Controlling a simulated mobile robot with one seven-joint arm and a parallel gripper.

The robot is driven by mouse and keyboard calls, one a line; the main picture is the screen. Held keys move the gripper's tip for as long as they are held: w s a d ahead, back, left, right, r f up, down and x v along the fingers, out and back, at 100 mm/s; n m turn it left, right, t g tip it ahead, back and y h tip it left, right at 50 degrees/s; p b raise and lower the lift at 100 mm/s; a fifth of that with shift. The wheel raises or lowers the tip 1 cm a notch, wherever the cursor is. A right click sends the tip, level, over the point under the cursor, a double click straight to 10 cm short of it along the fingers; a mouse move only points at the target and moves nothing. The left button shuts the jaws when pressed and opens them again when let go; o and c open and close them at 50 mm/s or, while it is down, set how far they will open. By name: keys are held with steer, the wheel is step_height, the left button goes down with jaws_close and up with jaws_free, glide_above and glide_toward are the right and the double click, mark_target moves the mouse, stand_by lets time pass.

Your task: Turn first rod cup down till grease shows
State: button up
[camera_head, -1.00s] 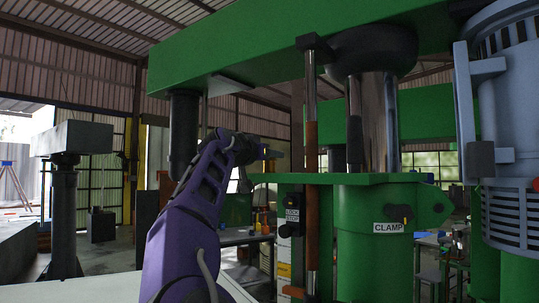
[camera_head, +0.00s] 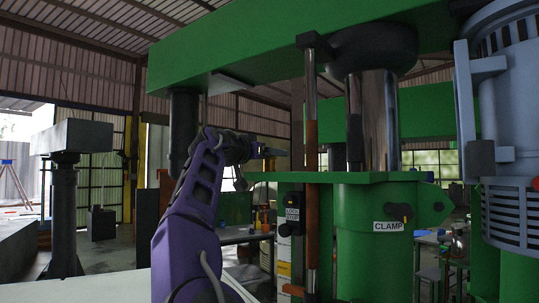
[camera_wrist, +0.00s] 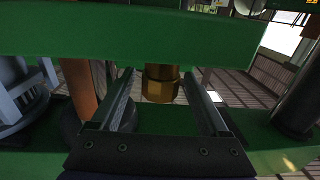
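A brass cup (camera_wrist: 161,84) with a hexagonal part shows in the wrist view, against the edge of a green beam (camera_wrist: 120,35). My gripper (camera_wrist: 159,75) is open, with one finger on each side of the cup. Gaps show between the cup and both fingers, and the cup is nearer the far ends of the fingers. In the head view my gripper (camera_head: 270,152) is at the end of my purple arm, left of the slim brown and steel rod. I cannot make out the cup in the head view. No grease is visible.
The slim rod (camera_head: 311,150) stands just right of my gripper. A grey motor (camera_head: 508,120) is at far right.

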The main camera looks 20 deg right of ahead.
steer(key=shift+s+a+f+b, duration=0.1)
steer(key=shift+s+a+b, duration=0.15)
steer(key=shift+a+b, duration=0.15)
steer(key=b+v, duration=0.5)
steer(key=v, duration=1.1)
steer(key=shift+s, duration=0.25)
steer(key=shift+a, duration=0.1)
